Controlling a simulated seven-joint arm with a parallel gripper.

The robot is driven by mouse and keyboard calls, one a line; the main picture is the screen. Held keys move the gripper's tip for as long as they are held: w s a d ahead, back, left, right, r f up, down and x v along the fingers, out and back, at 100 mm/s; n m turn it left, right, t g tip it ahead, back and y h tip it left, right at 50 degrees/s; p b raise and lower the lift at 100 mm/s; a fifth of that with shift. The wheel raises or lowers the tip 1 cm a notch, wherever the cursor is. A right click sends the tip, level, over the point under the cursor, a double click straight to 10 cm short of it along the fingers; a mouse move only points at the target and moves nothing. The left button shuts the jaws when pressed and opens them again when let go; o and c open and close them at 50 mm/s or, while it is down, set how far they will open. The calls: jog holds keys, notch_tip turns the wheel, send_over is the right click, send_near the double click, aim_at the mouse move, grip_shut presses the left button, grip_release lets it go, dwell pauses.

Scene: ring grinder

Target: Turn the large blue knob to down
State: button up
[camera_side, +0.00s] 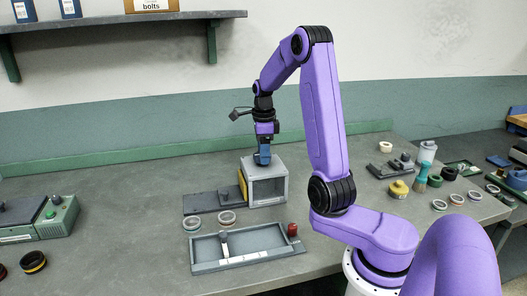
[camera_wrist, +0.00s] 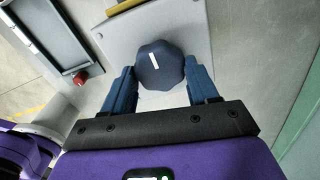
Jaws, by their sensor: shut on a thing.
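The large blue knob (camera_wrist: 172,68) sits on top of the grey box-shaped housing (camera_wrist: 199,20). It is dark blue and many-sided, with a white mark that runs nearly up and down in the wrist view, leaning slightly left at its top. My gripper (camera_wrist: 161,80) has one blue finger on each side of the knob and is shut on it. In the side view my gripper (camera_side: 262,158) points straight down onto the top of the housing (camera_side: 276,162); the knob cannot be told apart from the fingers there.
A grey tray (camera_side: 215,267) with a red knob (camera_side: 292,230) lies in front of the housing. Two rings (camera_side: 227,217) lie beside a dark base plate (camera_side: 205,203). A green machine (camera_side: 58,218) stands at the left. Several small parts lie at the right, behind my arm.

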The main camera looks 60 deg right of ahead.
dwell(0.3)
jog(key=o, duration=1.1)
jog(key=shift+c, duration=0.2)
notch_tip(320, 180, up, 18)
jog(key=shift+f, duration=0.25)
